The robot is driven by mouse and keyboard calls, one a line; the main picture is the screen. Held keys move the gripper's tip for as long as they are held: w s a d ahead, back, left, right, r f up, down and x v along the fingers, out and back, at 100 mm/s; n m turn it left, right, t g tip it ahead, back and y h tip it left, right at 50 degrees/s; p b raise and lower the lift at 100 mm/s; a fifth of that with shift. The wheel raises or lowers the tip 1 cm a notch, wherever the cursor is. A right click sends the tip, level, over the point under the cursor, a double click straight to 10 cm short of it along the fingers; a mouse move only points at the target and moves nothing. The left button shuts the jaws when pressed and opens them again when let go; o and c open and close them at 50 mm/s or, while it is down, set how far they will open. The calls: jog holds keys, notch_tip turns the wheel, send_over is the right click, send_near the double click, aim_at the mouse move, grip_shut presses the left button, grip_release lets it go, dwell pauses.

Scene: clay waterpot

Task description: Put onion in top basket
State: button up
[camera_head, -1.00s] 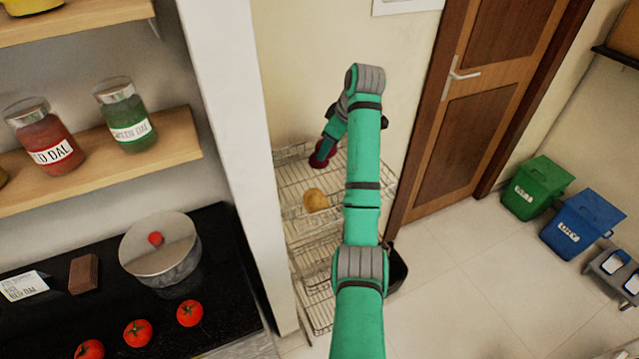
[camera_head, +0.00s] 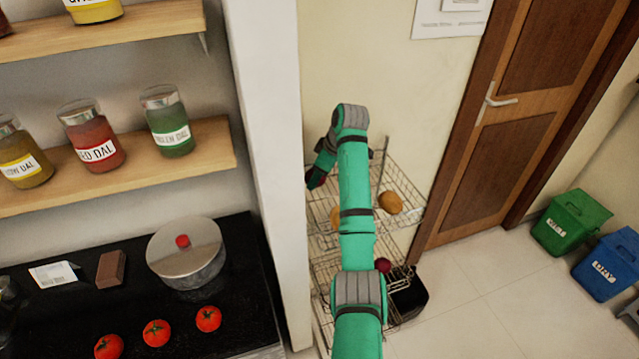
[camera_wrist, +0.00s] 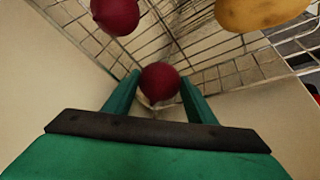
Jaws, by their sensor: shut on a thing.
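My gripper (camera_wrist: 160,77) is shut on a dark red onion (camera_wrist: 161,84), which sits between the two fingertips in the wrist view. In the head view the held onion (camera_head: 322,180) is a small dark red patch at the upper left of the wire rack. The top basket (camera_head: 408,192) is a wire tray, partly hidden behind my arm. Wire mesh fills the upper part of the wrist view. A second red onion (camera_wrist: 116,15) shows at its top left, apart from the held one. Whether the held onion touches the wire I cannot tell.
A potato (camera_head: 390,203) lies in the top basket, and another (camera_head: 335,216) shows left of my arm. A red onion (camera_head: 383,265) is lower in the rack. A white wall edge (camera_head: 268,150) stands close left of the rack, a wooden door (camera_head: 490,130) to the right.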

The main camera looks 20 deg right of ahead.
jog(key=shift+f, duration=1.6)
jog(key=shift+f, duration=0.1)
jog(key=o, duration=1.1)
jog(key=shift+o, duration=0.2)
jog(key=v, duration=1.2)
jog(key=shift+d, duration=0.1)
